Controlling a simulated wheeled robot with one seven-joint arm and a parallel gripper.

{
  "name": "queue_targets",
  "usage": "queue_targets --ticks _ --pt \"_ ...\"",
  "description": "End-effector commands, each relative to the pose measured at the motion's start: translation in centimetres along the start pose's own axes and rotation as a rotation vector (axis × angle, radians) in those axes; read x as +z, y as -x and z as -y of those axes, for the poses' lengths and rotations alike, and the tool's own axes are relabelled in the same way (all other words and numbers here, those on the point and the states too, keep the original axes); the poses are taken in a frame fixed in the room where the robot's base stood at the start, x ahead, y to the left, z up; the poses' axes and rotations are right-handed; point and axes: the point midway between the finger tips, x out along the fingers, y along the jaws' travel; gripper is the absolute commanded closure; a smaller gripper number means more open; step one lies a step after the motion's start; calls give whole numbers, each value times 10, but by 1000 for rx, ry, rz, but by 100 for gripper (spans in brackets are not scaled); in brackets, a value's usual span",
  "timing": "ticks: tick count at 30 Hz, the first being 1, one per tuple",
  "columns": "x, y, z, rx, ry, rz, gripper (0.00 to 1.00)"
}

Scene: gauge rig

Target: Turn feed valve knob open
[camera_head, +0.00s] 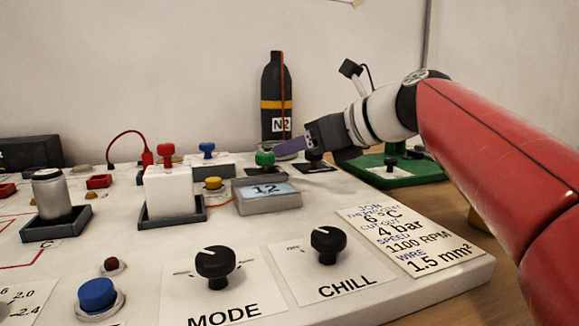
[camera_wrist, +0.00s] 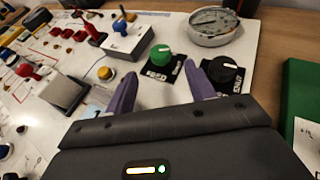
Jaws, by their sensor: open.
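A green knob (camera_wrist: 161,55) with a white pointer line stands on a small black label plate. It also shows in the head view (camera_head: 265,158). A black knob (camera_wrist: 224,69) stands to its right on another black plate; in the head view it is partly behind my gripper (camera_head: 314,155). The plate lettering is too small to read surely, so I cannot tell which is the feed valve knob. My gripper (camera_wrist: 160,74) is open and empty. In the wrist view its purple fingers point toward the green knob, which appears just beyond and between the tips.
A round gauge (camera_wrist: 214,27) lies behind the knobs. A grey display block (camera_head: 267,196) reading 12 and a yellow button (camera_head: 213,184) are close by. A black N2 bottle (camera_head: 277,100) stands behind. MODE (camera_head: 214,265) and CHILL (camera_head: 327,243) knobs are in front.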

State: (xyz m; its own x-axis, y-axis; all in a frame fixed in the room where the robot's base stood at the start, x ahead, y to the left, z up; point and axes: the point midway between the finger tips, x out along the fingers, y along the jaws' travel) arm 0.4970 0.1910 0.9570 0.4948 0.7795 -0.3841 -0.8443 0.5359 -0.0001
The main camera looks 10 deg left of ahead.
Motion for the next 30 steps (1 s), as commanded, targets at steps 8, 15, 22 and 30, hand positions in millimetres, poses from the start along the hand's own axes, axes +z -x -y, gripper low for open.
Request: queue_targets --ticks 8,15,22,30 --pt "-1 -34 -2 1 -1 0 46" --pt "0 -68 -2 0 0 1 46" --pt "1 -78 -2 -2 -1 2 46" --pt "1 -78 -2 -2 0 1 58"
